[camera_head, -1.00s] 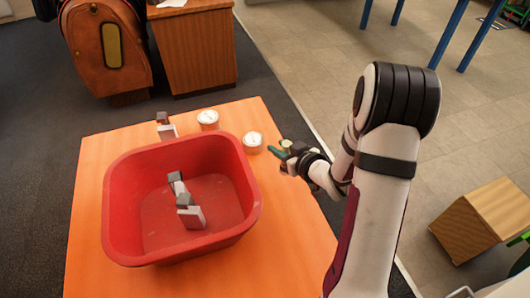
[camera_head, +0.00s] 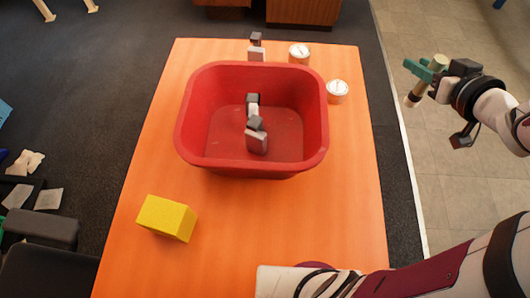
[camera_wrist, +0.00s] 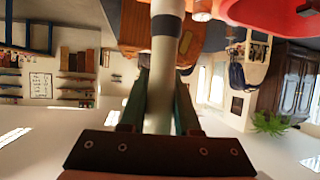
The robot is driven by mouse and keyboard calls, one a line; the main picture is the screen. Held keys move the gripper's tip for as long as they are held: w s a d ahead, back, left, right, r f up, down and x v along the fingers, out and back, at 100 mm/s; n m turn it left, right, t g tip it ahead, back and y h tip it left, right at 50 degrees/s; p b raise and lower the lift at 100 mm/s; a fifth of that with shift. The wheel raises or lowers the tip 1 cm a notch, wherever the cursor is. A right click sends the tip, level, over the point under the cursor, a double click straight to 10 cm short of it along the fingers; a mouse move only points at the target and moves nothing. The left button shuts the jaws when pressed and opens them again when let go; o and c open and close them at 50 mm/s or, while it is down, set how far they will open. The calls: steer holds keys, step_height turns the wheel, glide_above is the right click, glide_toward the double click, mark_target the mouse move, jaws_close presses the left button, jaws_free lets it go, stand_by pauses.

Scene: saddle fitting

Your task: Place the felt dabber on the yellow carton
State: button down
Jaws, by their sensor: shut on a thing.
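The yellow carton (camera_head: 167,218) sits at the near left of the orange table, its top bare. My gripper (camera_head: 416,68) has teal fingers and is shut on the felt dabber (camera_head: 419,88), a pale rod with a pinkish lower end. It holds the dabber tilted, in the air off the table's right side, apart from the carton. In the wrist view the dabber (camera_wrist: 164,85) runs between the fingers and has a dark band. The carton is not visible in the wrist view.
A deep red tub (camera_head: 188,130) stands mid-table with grey-and-white pieces (camera_head: 256,140) inside. Two round tins (camera_head: 299,53) (camera_head: 337,91) and another grey-and-white piece (camera_head: 257,52) stand beyond and beside it. The table's near middle (camera_head: 270,220) is clear.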

steer(key=w+a+r+n+g+y, duration=0.2)
steer(key=a+n+y, duration=0.3)
steer(key=a, duration=0.8)
steer(key=n+g+y, duration=0.4)
steer(key=n+g, duration=1.3)
glide_above(149, 219)
step_height(149, 219, down, 12)
step_height(149, 219, down, 4)
steer(key=shift+s+r, duration=0.1)
steer(key=shift+r, duration=0.15)
steer(key=shift+f, duration=0.4)
